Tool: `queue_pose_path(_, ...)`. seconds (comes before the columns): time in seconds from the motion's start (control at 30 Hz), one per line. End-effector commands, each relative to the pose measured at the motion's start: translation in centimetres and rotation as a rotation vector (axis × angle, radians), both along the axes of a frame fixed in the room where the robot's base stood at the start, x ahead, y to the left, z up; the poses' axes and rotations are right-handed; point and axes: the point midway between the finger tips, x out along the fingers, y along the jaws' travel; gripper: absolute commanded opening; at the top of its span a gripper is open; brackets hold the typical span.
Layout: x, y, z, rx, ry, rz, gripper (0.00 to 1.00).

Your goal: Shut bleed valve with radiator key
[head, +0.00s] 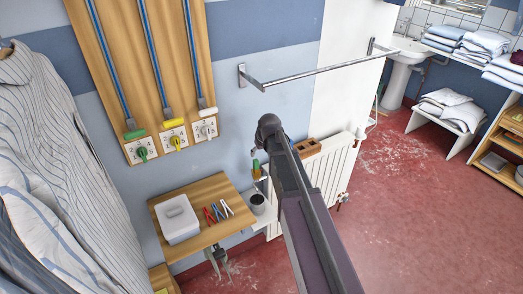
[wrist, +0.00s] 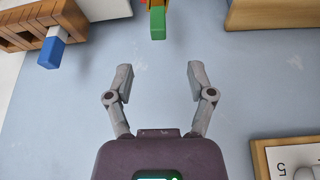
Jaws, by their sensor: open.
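My gripper (wrist: 159,72) is open and empty, its two fingers spread in front of the blue-grey wall. A green-handled piece (wrist: 157,22) stands beyond the fingertips, apart from them, with some orange or red at its far end. It also shows in the head view (head: 256,164), just below the end of my arm. A blue-ended piece (wrist: 52,53) sticks out of a slotted wooden block at the left in the wrist view. I cannot tell which piece is the radiator key. The white radiator (head: 338,166) is partly hidden by my arm. The bleed valve is not clearly discernible.
The wooden block (head: 307,147) sits at the radiator's top. A dial board (head: 155,80) and towel rail (head: 320,70) are on the wall. Red floor is open at right.

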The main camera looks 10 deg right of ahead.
Motion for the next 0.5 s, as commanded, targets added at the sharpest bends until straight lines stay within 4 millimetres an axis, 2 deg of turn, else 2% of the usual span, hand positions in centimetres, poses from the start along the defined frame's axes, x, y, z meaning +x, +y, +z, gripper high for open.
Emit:
queue_pose_path(0.27,0.2,-0.4,-0.5,0.0,0.001,-0.005,0.7)
queue_pose_path(0.5,0.7,-0.4,-1.9,0.0,0.001,-0.006,0.7)
